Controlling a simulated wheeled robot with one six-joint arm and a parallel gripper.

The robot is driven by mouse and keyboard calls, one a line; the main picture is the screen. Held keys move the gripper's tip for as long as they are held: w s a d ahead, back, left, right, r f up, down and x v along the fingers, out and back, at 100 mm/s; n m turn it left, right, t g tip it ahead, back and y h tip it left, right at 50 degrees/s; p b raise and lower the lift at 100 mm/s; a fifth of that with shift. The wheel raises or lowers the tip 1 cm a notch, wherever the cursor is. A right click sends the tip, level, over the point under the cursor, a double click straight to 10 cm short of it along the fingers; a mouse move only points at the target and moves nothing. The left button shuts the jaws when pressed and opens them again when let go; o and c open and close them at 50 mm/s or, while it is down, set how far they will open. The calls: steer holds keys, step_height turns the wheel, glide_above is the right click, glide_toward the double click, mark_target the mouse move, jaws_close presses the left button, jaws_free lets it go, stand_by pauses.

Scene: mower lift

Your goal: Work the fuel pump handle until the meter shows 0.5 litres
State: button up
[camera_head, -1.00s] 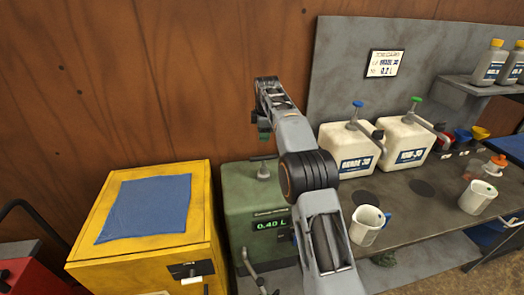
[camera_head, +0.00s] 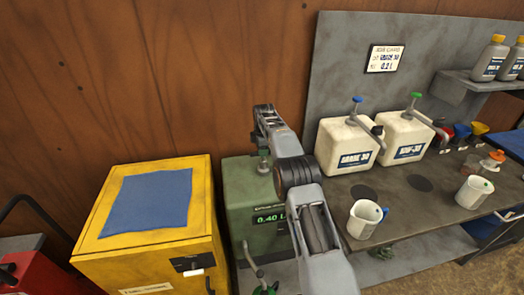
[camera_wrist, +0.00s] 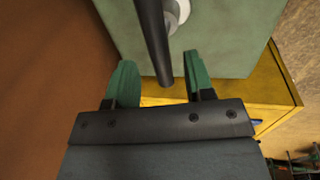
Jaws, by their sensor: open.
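The green fuel pump box (camera_head: 240,190) stands between the yellow cabinet and the workbench. Its lit meter (camera_head: 270,218) reads 0.40, with its right end hidden behind my arm. In the wrist view the pump handle (camera_wrist: 153,38) is a dark rod running from the top edge down to a free end between my fingers. A pale round fitting shows beside it on the green box. My gripper (camera_wrist: 160,82) is open, with one green finger on each side of the rod's end. In the head view my gripper (camera_head: 262,142) is small and partly hidden just above the pump's top.
A yellow cabinet (camera_head: 140,262) with a blue cloth (camera_head: 150,200) on top stands left of the pump. The workbench (camera_head: 400,208) on the right holds two white jugs, white cups and small funnels. A red machine (camera_head: 40,275) stands at the lower left.

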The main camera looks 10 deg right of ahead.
steer(key=shift+w+f, duration=0.25)
steer(key=shift+f, duration=0.9)
steer(key=shift+c, duration=0.5)
jaws_close()
